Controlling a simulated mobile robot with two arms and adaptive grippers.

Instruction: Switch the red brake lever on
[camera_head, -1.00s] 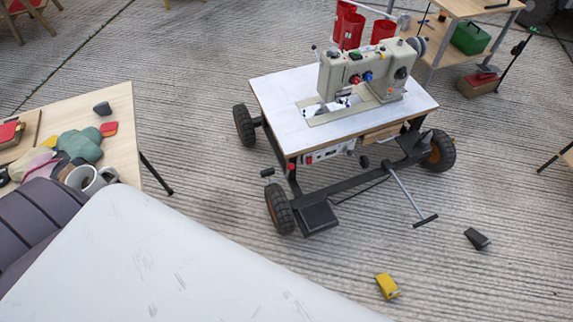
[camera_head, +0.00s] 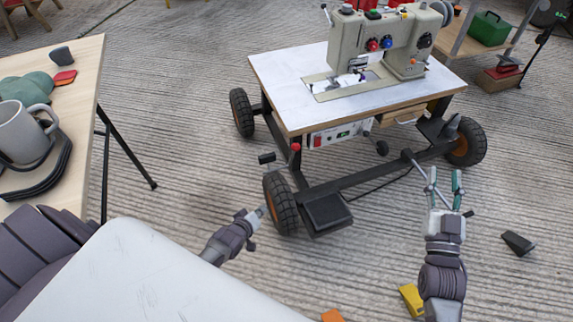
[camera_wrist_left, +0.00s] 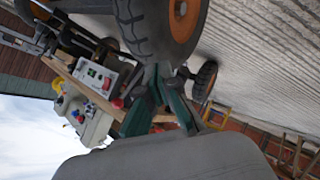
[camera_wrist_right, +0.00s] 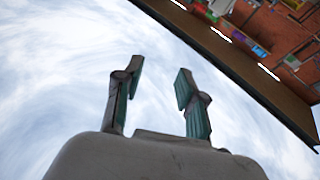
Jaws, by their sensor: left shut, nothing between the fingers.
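The sewing-machine cart (camera_head: 345,85) stands ahead on black wheels. A small red knob (camera_head: 295,147), likely the red brake lever's end, shows at its front left corner above the front wheel (camera_head: 281,202). A red spot, likely the same knob, shows in the left wrist view (camera_wrist_left: 117,103). I cannot tell the lever's position. My left gripper (camera_head: 262,210) is shut and empty, low beside that wheel, below and left of the knob. Its fingers (camera_wrist_left: 156,80) show under the tyre in the left wrist view. My right gripper (camera_head: 444,178) is open and empty, fingers up, near the cart's tow bar.
A control box (camera_head: 340,134) hangs under the cart's white top. A wooden table (camera_head: 85,95) with a grey mug (camera_head: 25,130) stands at left. A yellow block (camera_head: 411,298) and a dark wedge (camera_head: 518,243) lie on the floor. The concrete between table and cart is clear.

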